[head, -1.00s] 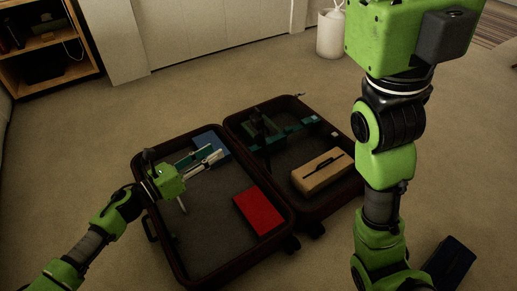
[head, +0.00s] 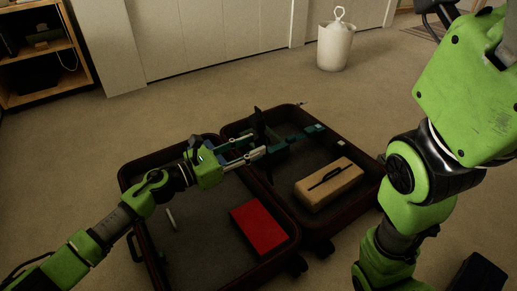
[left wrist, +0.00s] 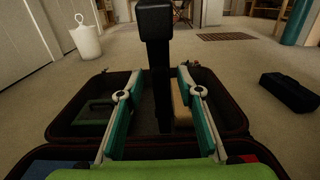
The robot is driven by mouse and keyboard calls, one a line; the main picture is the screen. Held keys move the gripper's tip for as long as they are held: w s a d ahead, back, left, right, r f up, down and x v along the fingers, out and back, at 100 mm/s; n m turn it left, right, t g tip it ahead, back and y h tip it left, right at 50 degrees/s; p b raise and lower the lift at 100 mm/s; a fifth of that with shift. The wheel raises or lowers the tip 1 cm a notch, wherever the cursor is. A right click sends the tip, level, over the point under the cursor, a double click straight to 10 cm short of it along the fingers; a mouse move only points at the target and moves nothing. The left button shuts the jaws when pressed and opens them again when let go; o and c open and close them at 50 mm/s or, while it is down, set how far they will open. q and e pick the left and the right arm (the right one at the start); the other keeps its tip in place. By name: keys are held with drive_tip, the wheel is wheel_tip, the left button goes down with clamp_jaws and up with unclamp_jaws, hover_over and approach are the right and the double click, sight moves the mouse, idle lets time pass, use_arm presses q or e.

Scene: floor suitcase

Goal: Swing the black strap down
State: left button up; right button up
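The black strap (left wrist: 158,90) stands upright from the far half of the open suitcase, with a thick block at its top in the left wrist view. In the head view the strap (head: 259,122) shows as a dark upright shape just beyond the left fingers. My left gripper (head: 264,154) reaches over the suitcase (head: 290,226) from the left. In the left wrist view its two teal-and-white fingers (left wrist: 157,76) are apart, with the strap between them in the picture; contact is not clear. My right arm crosses the right side of the head view; its gripper does not show.
A red box (head: 258,227) lies in the near suitcase half. A tan case (head: 329,184) lies in the far half. A white bin (head: 336,46) stands at the back, and a dark box (head: 474,273) sits at the lower right. Carpet around the suitcase is mostly clear.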

use_arm(q)
drive_tip(key=shift+b+x, duration=0.35)
drive_tip(key=shift+x, duration=1.1)
